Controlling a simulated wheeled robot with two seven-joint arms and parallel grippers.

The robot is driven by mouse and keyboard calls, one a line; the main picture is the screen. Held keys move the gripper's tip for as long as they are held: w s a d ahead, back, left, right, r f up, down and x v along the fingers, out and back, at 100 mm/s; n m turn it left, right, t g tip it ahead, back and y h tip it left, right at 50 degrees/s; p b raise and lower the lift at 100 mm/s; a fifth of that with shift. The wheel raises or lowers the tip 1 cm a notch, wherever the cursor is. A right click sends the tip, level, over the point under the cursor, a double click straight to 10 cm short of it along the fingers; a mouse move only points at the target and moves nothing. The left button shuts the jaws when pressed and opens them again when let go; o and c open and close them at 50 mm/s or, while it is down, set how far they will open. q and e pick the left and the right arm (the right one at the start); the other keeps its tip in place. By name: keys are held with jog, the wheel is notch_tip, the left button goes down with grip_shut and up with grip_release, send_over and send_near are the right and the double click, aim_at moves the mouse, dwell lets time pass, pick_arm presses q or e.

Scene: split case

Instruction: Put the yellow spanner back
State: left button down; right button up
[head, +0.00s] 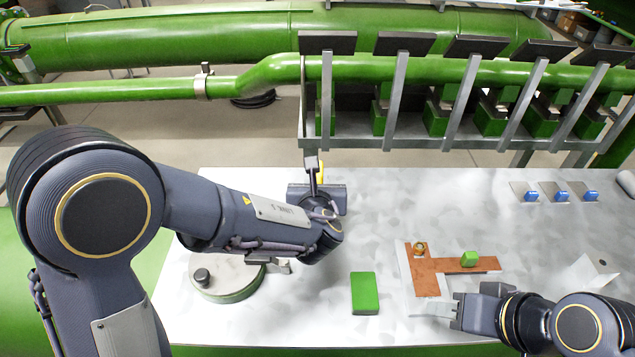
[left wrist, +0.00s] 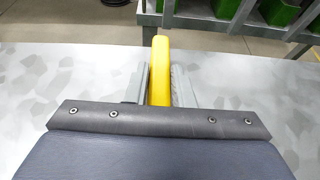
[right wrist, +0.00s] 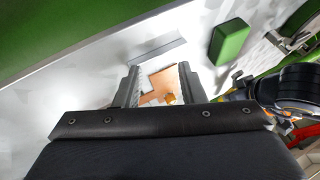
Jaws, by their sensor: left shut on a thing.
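The yellow spanner (left wrist: 160,70) is held upright between the fingers of my left gripper (left wrist: 160,88) in the left wrist view. In the head view only a small yellow part of the spanner (head: 321,170) shows beside the left gripper (head: 314,172), near the table's back edge. The rest of it is hidden by the gripper. My right gripper (head: 447,309) is low at the front right, beside a brown L-shaped piece (head: 424,280). In the right wrist view its fingers (right wrist: 158,85) stand apart with nothing between them.
A brass ring (head: 420,248) and a green block (head: 469,258) sit on the brown piece. A green box (head: 365,293) lies to its left. A round plate with a black knob (head: 203,276) is under my left arm. A rack with green bins (head: 437,118) stands behind the table (head: 420,195).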

pick_arm(q)
jog(key=shift+f+b, duration=0.5)
pick_arm(e)
jog(key=shift+f, duration=0.6)
pick_arm(q)
jog(key=c, duration=1.2)
grip_release()
pick_arm(e)
jog(key=shift+r, duration=0.1)
pick_arm(q)
jog(key=shift+o, duration=0.5)
jog(key=o, duration=0.4)
jog(key=shift+r, duration=0.1)
jog(key=shift+v, duration=2.95)
pick_arm(e)
jog(key=shift+r, duration=0.15)
pick_arm(q)
jog(key=shift+p, duration=0.3)
